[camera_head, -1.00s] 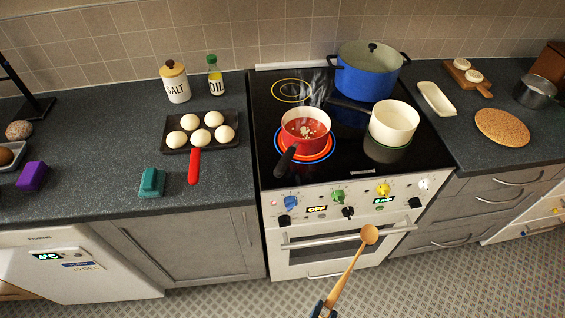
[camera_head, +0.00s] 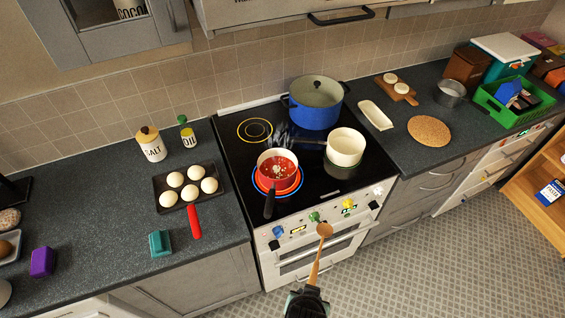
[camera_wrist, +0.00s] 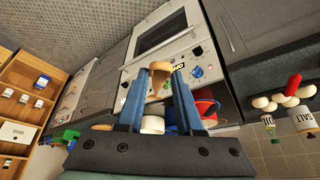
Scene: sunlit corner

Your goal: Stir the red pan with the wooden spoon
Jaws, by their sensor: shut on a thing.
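The red pan (camera_head: 279,182) stands on a glowing front-left burner, its dark handle pointing toward me. It holds red contents with pale bits, and steam rises above it. In the wrist view the pan (camera_wrist: 208,106) is partly hidden behind a blue finger. My gripper (camera_head: 308,292) is low in the head view, shut on the lower end of the wooden spoon (camera_head: 317,262). The spoon points up, its bowl in front of the oven's control panel and apart from the pan. In the wrist view the spoon (camera_wrist: 160,67) shows between the fingers of my gripper (camera_wrist: 154,78).
A cream pot (camera_head: 345,148) and a blue lidded pot (camera_head: 316,108) share the stove (camera_head: 322,188). The floor (camera_head: 420,260) before the stove is clear.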

